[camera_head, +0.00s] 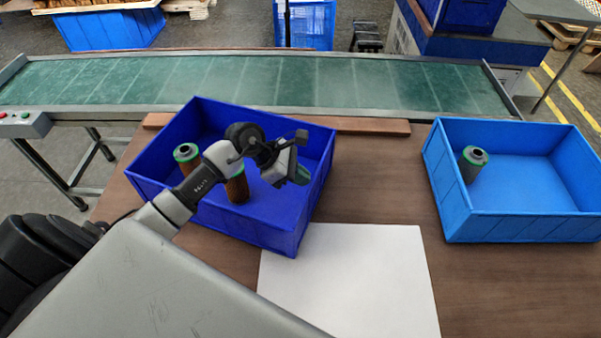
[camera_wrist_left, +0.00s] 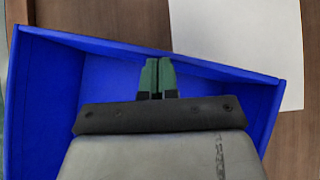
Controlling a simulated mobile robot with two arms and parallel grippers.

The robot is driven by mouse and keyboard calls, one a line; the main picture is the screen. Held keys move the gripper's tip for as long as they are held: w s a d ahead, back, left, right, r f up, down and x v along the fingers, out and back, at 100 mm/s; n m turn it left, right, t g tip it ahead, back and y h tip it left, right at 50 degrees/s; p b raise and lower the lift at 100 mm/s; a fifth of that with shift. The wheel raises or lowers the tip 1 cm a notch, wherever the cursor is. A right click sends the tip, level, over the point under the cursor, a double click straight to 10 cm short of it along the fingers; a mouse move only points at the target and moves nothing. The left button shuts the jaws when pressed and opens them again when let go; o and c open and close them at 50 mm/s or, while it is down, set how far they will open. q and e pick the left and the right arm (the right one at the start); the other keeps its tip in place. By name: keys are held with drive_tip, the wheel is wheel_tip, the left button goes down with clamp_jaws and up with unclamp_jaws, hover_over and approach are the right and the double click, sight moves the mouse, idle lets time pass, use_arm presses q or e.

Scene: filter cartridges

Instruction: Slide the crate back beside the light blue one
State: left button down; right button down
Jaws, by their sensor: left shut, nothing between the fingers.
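The dark blue crate (camera_head: 268,232) sits turned at an angle on the brown table, left of the light blue crate (camera_head: 510,228), with a wide gap between them. Two green-topped cartridges, one at the left (camera_head: 186,155) and one nearer the middle (camera_head: 237,188), stand in the dark blue crate. My left gripper (camera_head: 302,176) is shut and empty, over the crate's right part inside its right wall. In the left wrist view its green fingertips (camera_wrist_left: 158,72) are close to the crate wall (camera_wrist_left: 100,48); I cannot tell whether they touch. My right gripper is out of view.
One cartridge (camera_head: 473,163) stands in the light blue crate. A white sheet (camera_head: 350,280) lies flat on the table between and in front of the crates. A wooden strip (camera_head: 370,126) runs behind, and a green conveyor (camera_head: 260,80) lies beyond it.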

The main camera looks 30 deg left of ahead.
use_arm(q)
drive_tip(key=w+d+b, duration=0.3)
drive_tip(key=d, duration=0.4)
drive_tip(key=w+d+b, duration=0.2)
drive_tip(key=w+d, duration=0.1)
drive_tip(key=d, duration=0.4)
drive_tip(key=shift+b, duration=0.4)
drive_tip(key=shift+w, duration=0.1)
